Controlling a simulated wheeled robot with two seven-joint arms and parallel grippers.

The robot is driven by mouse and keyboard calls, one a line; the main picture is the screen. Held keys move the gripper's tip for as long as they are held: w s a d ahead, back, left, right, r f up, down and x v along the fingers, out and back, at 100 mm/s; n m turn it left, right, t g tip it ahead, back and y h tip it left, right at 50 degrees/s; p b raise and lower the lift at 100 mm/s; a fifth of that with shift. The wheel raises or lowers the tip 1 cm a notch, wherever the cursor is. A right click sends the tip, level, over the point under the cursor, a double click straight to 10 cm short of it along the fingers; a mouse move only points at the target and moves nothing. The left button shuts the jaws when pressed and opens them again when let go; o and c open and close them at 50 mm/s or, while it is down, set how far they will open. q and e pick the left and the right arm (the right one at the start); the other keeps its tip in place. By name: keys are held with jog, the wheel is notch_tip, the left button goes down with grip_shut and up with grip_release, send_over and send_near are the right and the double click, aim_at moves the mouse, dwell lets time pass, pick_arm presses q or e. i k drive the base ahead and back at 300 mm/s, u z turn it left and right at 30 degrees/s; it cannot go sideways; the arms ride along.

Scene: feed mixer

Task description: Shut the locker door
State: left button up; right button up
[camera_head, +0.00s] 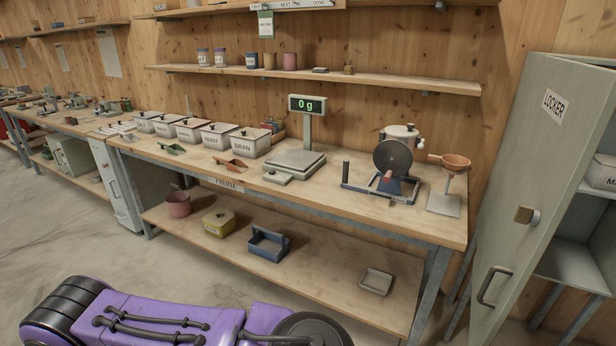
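The grey-green locker door (535,155) stands open at the right, swung out towards me. It carries a white LOCKER label, a knob-like latch (526,215) with a tan square plate, and a dark bar handle (494,286) low on its face. Behind it the locker (577,262) shows its shelves, partly cut off by the right picture edge. A purple arm of mine lies across the bottom left, well apart from the door. Neither gripper shows in the view.
A long workbench (330,209) stands left of the door, with a scale (295,162), lidded bins (250,142) and a hand-cranked machine (393,160). A labelled box (602,172) sits inside the locker. Floor is clear at left.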

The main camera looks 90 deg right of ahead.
aim_at(572, 105)
jog(key=i, duration=0.35)
jog(key=z, duration=4.3)
jog(key=i, duration=1.65)
jog(key=z, duration=0.8)
jog(key=k, duration=1)
jog(key=u, duration=0.65)
